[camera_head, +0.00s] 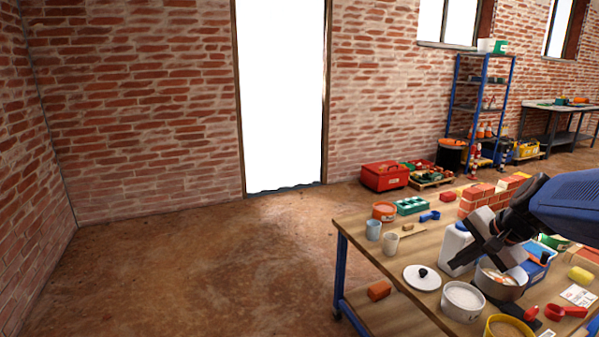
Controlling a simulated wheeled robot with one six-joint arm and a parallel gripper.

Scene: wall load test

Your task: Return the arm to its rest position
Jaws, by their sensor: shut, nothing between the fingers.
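My arm (570,205) reaches in from the right edge, dark blue with black joints. My gripper (478,243), with grey parts, is over the wooden workbench (368,264), shut and empty. It is in front of a white jug (452,240) and hides part of it. A metal pot (508,289) stands just below and right of the gripper; I cannot tell the gap between them.
A low brick wall (472,203) stands behind my gripper. A red toolbox (384,176) and blue shelf (479,100) stand behind. Floor at left is clear.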

